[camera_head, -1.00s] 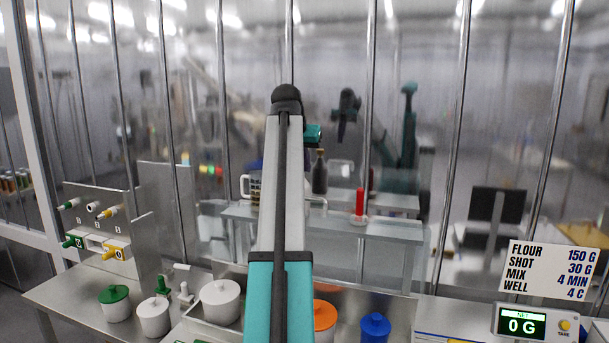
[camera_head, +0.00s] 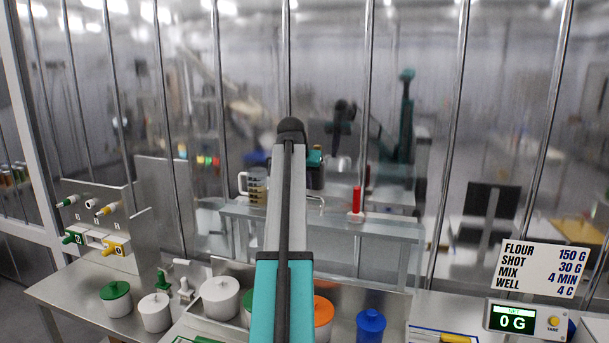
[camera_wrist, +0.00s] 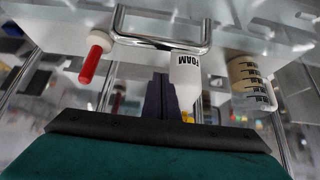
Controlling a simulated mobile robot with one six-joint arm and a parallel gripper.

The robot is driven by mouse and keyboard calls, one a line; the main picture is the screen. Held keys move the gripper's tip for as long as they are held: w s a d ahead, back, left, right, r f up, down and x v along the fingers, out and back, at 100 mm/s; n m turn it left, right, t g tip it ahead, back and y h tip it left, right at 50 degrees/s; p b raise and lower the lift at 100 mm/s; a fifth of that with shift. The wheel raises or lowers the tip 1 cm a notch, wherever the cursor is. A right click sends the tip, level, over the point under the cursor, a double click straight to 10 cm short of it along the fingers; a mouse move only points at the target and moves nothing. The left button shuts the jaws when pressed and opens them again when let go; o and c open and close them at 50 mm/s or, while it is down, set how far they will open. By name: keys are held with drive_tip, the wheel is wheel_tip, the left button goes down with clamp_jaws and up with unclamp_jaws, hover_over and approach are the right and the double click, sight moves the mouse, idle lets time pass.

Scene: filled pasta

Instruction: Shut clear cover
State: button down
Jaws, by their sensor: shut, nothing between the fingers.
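I cannot pick out a clear cover with certainty. A bent metal handle (camera_wrist: 160,42) joins the edge of a pale surface in the wrist view; part of it shows beside my arm in the head view (camera_head: 314,202). My gripper (camera_wrist: 161,84) is shut and empty, its dark fingertips below the handle in the picture and seemingly apart from it. In the head view my own arm hides the fingers and much of the shelf behind it.
A white FOAM bottle (camera_wrist: 187,85), a marked jug (camera_wrist: 250,82) and a red-handled item (camera_wrist: 92,62) are around my gripper; the jug (camera_head: 255,186) and red item (camera_head: 356,200) flank my arm. Lidded pots (camera_head: 220,296) stand on the front bench. Vertical metal bars (camera_head: 450,150) stand behind.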

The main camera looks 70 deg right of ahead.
drive_tip(key=shift+s+a+f+p, duration=0.15)
drive_tip(key=shift+a+p, duration=0.35)
drive_tip(key=shift+a, duration=0.65)
drive_tip(key=shift+a+f+p, duration=0.3)
drive_tip(key=shift+a+p, duration=0.15)
drive_tip(key=shift+a, duration=0.25)
